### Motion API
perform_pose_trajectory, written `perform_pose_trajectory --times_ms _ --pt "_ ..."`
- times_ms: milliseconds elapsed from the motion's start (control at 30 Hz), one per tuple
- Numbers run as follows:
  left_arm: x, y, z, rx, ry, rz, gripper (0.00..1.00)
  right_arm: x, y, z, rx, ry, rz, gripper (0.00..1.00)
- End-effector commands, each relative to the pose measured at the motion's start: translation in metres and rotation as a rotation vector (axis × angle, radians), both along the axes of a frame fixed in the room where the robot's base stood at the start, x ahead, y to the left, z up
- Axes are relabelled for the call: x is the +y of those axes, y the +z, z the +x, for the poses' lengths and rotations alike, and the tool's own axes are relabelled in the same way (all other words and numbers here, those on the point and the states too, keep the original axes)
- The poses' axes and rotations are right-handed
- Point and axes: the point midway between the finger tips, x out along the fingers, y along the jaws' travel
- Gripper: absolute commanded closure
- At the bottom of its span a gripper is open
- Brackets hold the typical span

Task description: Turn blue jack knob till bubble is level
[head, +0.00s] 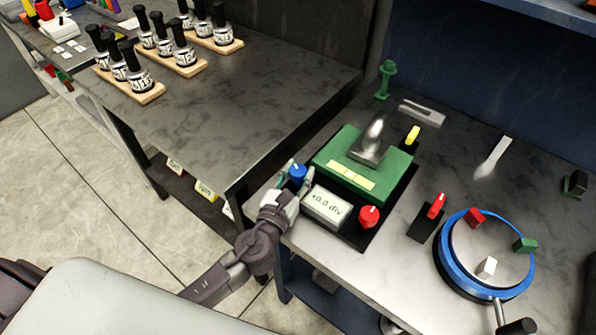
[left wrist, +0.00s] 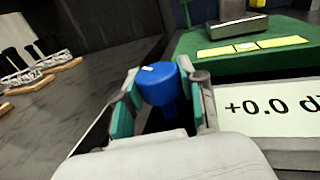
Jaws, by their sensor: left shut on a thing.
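The blue jack knob (head: 297,173) stands at the left front corner of the green positioner plate (head: 397,188). My left gripper (head: 292,180) is around the knob, and the left wrist view shows its teal-padded fingers (left wrist: 160,98) shut on the blue knob (left wrist: 158,84). The display (head: 325,206) reads +0.0 div. The yellow level strip (head: 340,178) lies on the green plate; in the left wrist view the strip (left wrist: 225,49) has a pale patch near its middle. A red knob (head: 369,215) stands right of the display. My right gripper is not in view.
A yellow knob (head: 412,134) stands behind the plate. A red-handled clamp (head: 433,210) and a blue-rimmed turntable (head: 449,267) with small blocks stand to the right. Another table (head: 225,120) at left holds wooden racks of black-handled tools (head: 139,78).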

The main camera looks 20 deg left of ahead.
Motion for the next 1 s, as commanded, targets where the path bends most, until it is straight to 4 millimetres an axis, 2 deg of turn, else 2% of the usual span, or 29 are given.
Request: perform_pose_trajectory --times_ms 400,433,567,867,1000 --pt "0.0 0.0 0.0 0.0 0.007 0.001 0.95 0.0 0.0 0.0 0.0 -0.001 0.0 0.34" --pt "0.0 0.0 0.0 0.0 0.006 0.001 0.57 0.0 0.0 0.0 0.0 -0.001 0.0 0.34" --pt "0.0 0.0 0.0 0.0 0.006 0.001 0.35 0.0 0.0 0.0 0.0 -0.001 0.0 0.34" --pt "0.0 0.0 0.0 0.0 0.006 0.001 0.34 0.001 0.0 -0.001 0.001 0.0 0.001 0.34" --pt "0.001 -0.001 -0.011 0.002 0.005 0.001 0.34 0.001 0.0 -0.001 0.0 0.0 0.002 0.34"
